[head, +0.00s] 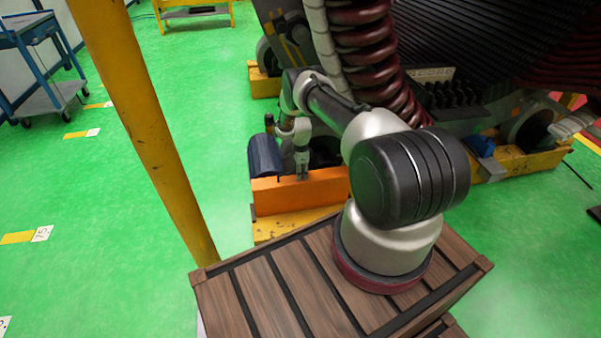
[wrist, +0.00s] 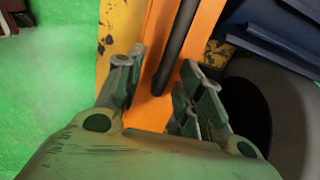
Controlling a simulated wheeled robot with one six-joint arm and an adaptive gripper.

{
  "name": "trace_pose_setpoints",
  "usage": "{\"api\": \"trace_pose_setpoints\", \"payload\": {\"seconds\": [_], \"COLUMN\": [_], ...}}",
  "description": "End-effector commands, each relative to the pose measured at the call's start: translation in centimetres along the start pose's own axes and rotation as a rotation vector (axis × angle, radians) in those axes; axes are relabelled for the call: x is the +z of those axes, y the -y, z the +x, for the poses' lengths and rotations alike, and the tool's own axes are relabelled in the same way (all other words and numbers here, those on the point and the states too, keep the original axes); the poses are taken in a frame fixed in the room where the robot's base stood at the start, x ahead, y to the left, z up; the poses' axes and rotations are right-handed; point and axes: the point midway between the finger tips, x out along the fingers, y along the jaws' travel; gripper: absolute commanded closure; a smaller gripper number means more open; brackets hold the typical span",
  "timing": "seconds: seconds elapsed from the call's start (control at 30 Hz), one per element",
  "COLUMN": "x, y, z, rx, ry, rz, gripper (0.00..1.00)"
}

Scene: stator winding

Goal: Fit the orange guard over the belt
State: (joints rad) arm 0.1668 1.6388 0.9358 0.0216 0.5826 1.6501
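The orange guard (head: 300,192) stands as a long panel on the yellow base (head: 285,228) beyond the wooden crate. In the wrist view the guard (wrist: 156,105) fills the middle, with a dark bar (wrist: 178,45) running along it. My gripper (head: 302,172) points down at the top of the guard. In the wrist view my gripper's fingers (wrist: 157,95) are spread apart, one on each side of the dark bar, with a gap to it. I cannot tell whether they touch the guard. The belt cannot be made out in either view.
A dark blue ribbed cylinder (head: 265,154) sits just behind the guard, left of my gripper. The large machine with dark red coils (head: 365,45) rises behind my arm. A yellow post (head: 145,125) stands on the left. The slatted wooden crate (head: 275,298) is in front.

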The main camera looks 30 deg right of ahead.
Motion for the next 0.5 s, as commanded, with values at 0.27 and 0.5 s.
{"api": "trace_pose_setpoints", "payload": {"seconds": [0.27,0.5], "x": [0.0,0.0], "y": [0.2,0.1], "z": [-3.4,-8.8], "rx": [-0.003,-0.003], "ry": [0.0,0.0], "rz": [0.0,0.0], "gripper": [0.63,0.63]}}
